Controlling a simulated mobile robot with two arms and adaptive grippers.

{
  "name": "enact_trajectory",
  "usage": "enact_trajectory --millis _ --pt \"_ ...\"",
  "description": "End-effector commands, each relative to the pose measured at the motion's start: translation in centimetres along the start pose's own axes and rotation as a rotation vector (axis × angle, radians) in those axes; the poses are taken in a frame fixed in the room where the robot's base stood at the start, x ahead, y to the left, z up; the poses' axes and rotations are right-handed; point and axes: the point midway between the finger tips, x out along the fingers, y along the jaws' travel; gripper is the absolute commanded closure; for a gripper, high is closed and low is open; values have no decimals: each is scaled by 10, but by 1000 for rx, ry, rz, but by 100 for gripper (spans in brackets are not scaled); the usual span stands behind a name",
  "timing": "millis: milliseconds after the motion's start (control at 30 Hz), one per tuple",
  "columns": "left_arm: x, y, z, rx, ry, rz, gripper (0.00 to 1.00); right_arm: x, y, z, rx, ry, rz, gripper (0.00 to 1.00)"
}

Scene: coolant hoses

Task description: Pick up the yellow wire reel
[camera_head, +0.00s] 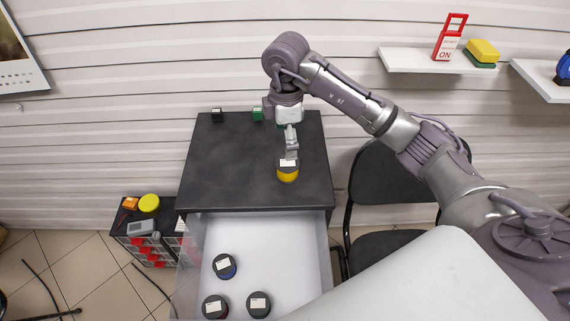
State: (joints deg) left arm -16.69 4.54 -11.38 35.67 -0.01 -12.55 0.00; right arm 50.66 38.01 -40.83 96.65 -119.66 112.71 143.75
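The yellow wire reel (288,176) is near the front edge of the dark cabinet top (225,165), right of its middle. It has a dark upper face with a white label and a yellow side. My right gripper (290,151) comes down from above, and its fingertips are at the reel's dark upper part. The fingers are small and seen nearly edge-on, so I cannot tell whether they are closed on it. I also cannot tell whether the reel rests on the top or hangs just above it. My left gripper is not in view.
The open white drawer (270,240) below holds a blue reel (225,266) and two dark reels (215,306) (258,304). A black box (217,115) and a green box (257,114) stand at the back. A black chair (385,190) is at the right, a small organizer (121,226) at the left.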

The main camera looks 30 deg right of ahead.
Motion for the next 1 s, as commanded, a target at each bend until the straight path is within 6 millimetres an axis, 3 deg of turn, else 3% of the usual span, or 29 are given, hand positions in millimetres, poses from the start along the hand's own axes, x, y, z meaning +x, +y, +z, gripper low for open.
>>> enact_trajectory --millis 100,233,433,600,767,1000 --pt "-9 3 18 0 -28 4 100 21 -1 1 2 -2 -3 5" --pt "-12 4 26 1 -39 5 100 38 0 1 0 -1 -1 5" --pt "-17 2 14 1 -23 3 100 51 0 2 1 -2 -2 5" --pt "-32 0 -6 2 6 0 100 76 0 2 1 -1 -3 5" --pt "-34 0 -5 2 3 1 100 94 1 2 0 -1 0 5" --pt "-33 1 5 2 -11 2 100 97 1 2 0 0 2 5"
